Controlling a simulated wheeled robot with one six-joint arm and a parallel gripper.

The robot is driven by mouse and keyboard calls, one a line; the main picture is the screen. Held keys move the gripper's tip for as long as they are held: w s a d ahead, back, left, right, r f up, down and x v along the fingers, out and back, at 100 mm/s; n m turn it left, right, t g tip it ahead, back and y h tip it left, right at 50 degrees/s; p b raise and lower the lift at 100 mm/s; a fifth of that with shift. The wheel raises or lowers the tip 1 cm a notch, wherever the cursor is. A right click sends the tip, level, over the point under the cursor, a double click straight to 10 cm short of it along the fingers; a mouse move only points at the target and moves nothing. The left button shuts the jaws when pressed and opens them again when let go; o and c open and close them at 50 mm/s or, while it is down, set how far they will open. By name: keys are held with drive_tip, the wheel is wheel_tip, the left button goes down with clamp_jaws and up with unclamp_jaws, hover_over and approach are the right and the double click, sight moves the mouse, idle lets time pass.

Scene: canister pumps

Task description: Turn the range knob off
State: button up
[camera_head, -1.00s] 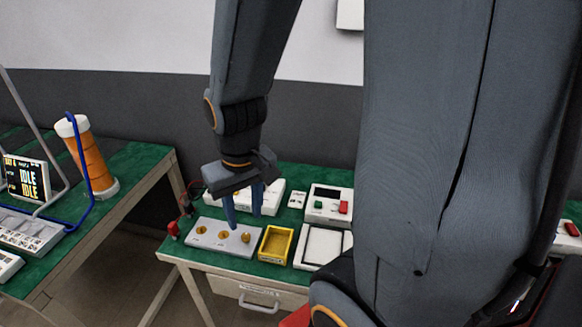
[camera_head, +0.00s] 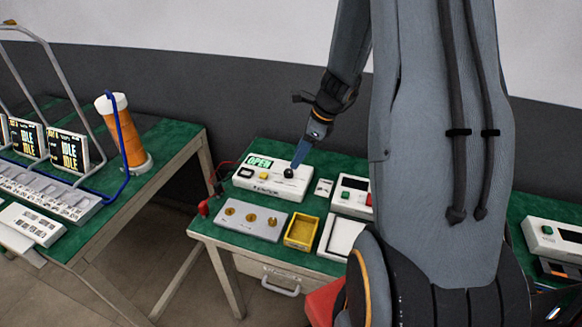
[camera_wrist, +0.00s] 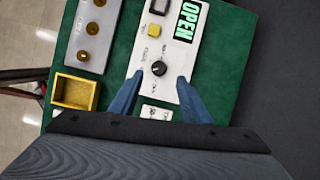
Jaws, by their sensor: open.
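The range knob (camera_wrist: 159,68) is a round black knob on a white meter box (camera_wrist: 187,54) with a green display reading OPEN. In the wrist view it lies just beyond my open fingertips (camera_wrist: 155,76), roughly midway between them. In the head view the knob (camera_head: 289,173) sits at the right of the box top (camera_head: 262,189), and my gripper (camera_head: 297,163) points down at it. I cannot tell whether the fingers touch the knob. The small markings around the knob are too blurred to read.
A grey plate with brass pegs (camera_head: 250,218) and a yellow tray (camera_head: 301,231) lie in front of the box. A small white block (camera_head: 324,187) and another white device (camera_head: 351,196) stand to its right. Green table surface shows between them.

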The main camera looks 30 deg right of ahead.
sight(289, 171)
drive_tip(key=x, duration=0.6)
drive_tip(key=shift+a+f+p, duration=0.2)
drive_tip(key=shift+f+p, duration=0.05)
drive_tip(key=shift+p, duration=0.15)
drive_tip(key=shift+c, duration=0.3)
drive_tip(key=c, duration=1)
